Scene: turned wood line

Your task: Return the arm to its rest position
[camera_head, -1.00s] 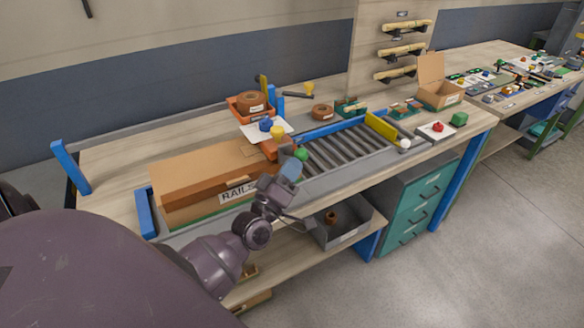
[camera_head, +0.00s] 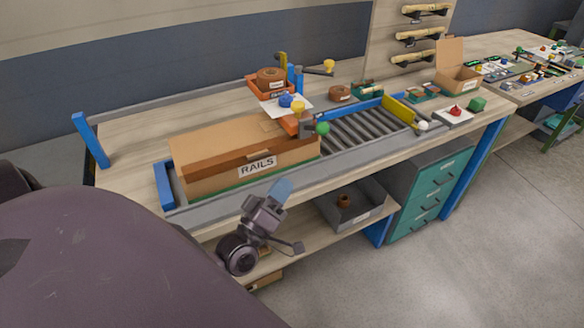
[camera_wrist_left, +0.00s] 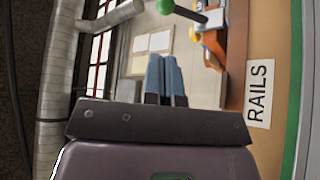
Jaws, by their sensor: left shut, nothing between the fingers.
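My left gripper (camera_head: 281,189) is in front of the workbench's near edge, below and in front of the cardboard box labelled RAILS (camera_head: 215,172). Its blue fingers are together with nothing between them; they also show shut in the left wrist view (camera_wrist_left: 166,78). In that view the RAILS label (camera_wrist_left: 259,93) is at the right, apart from the fingers. My right gripper is not in view.
The workbench carries a roller conveyor (camera_head: 365,126), a green ball-topped lever (camera_head: 322,128) and orange bins (camera_head: 262,103). Below are a grey tray (camera_head: 350,212) on the lower shelf and a teal drawer cabinet (camera_head: 428,198). The floor at the right is clear.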

